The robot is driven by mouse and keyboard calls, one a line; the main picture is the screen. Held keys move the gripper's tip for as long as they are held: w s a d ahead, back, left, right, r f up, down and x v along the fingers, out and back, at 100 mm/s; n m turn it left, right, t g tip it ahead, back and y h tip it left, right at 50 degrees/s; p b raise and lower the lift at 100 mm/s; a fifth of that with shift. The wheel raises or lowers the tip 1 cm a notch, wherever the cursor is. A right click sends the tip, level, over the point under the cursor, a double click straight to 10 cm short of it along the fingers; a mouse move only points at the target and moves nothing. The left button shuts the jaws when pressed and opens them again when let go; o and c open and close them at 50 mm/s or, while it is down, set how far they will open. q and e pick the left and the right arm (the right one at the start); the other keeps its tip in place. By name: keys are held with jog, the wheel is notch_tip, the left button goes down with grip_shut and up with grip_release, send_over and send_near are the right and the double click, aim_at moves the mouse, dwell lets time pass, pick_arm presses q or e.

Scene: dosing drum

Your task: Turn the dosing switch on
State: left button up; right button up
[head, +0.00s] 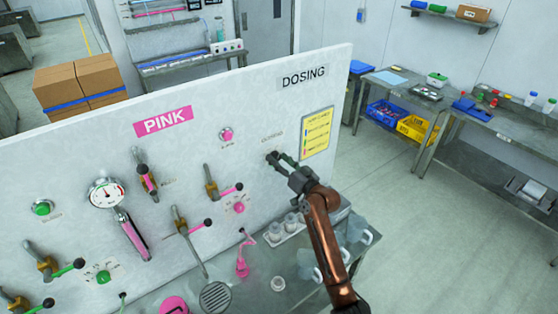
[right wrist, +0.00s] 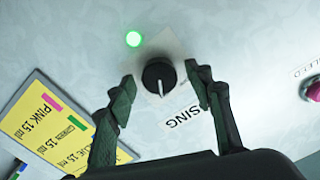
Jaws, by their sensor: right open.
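The dosing switch (right wrist: 159,77) is a round black knob with a white pointer line, on a pale plate on the panel. In the right wrist view it sits between the two fingers of my right gripper (right wrist: 163,88), with a gap on each side. The fingers are open. In the head view my right gripper (head: 279,159) is at the panel below the DOSING sign (head: 304,77) and mostly hides the switch. A green light (right wrist: 133,39) glows beside the knob. My left gripper is not in view.
A yellow dose chart (head: 317,133) is right of the switch. The panel's pink side has valve levers, a gauge (head: 106,194) and a pink button (head: 226,134). Containers (head: 291,221) stand on the bench below. Floor to the right is clear up to the side tables.

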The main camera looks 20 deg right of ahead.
jog(key=v, duration=1.2)
dwell(0.3)
